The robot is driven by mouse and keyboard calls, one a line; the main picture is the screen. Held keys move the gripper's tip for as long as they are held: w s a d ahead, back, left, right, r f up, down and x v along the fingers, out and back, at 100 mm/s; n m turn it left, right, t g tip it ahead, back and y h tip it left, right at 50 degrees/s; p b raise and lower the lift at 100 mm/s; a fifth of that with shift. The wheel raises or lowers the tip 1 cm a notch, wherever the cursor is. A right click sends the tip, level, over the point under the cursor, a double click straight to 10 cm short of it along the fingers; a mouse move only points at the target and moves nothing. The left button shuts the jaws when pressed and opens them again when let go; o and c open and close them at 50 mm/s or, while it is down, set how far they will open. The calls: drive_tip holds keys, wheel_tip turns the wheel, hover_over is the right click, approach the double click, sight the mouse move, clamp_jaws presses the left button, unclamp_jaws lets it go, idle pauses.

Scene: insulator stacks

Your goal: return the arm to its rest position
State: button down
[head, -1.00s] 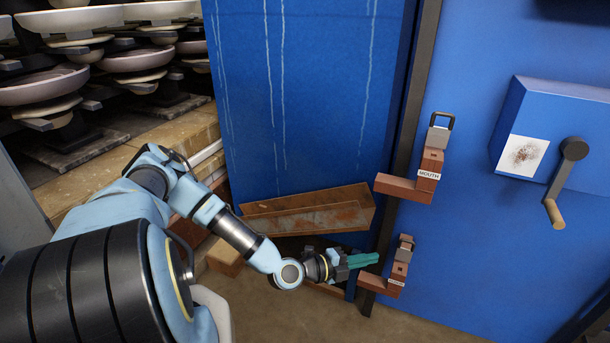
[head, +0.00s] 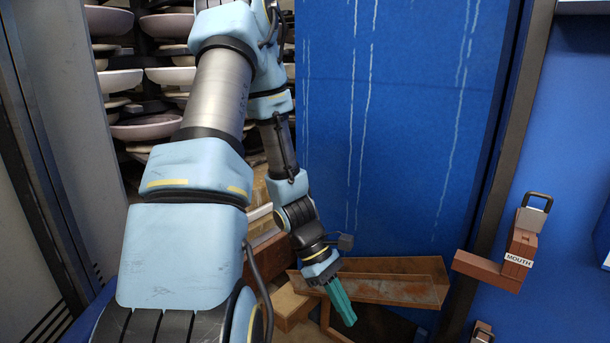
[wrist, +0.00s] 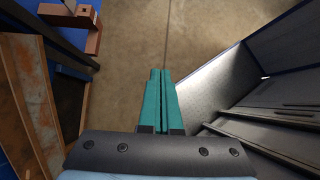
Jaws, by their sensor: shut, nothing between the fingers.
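My gripper (head: 341,302) hangs at the end of my blue and grey arm in the head view, with its teal fingers pointing down. The fingers lie together with nothing between them. In the head view they overlap the left part of a rusty metal tray (head: 410,290); I cannot tell the gap between them. In the wrist view my gripper (wrist: 160,80) points over bare floor, and the fingers touch nothing there. My arm is raised and bent, with its upper links filling the left middle of the head view.
A blue panel (head: 410,120) with white streaks stands behind the arm. Stacked insulators (head: 150,125) stand at the back left. Grey panels (wrist: 270,85) are right of the gripper in the wrist view; floor (wrist: 190,35) lies clear ahead.

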drive_tip(key=w+a+r+m+t+y, duration=0.2)
drive_tip(key=a+r+m+t, duration=0.1)
drive_tip(key=a+r+m, duration=0.2)
drive_tip(key=w+a+r+m+t+y, duration=0.2)
drive_tip(key=a+r+m, duration=0.4)
drive_tip(key=a+r, duration=0.3)
drive_tip(key=shift+w+a+m+t+y, duration=0.3)
drive_tip(key=shift+a+t+y, duration=0.15)
drive_tip(key=shift+t+y, duration=0.35)
idle(0.8)
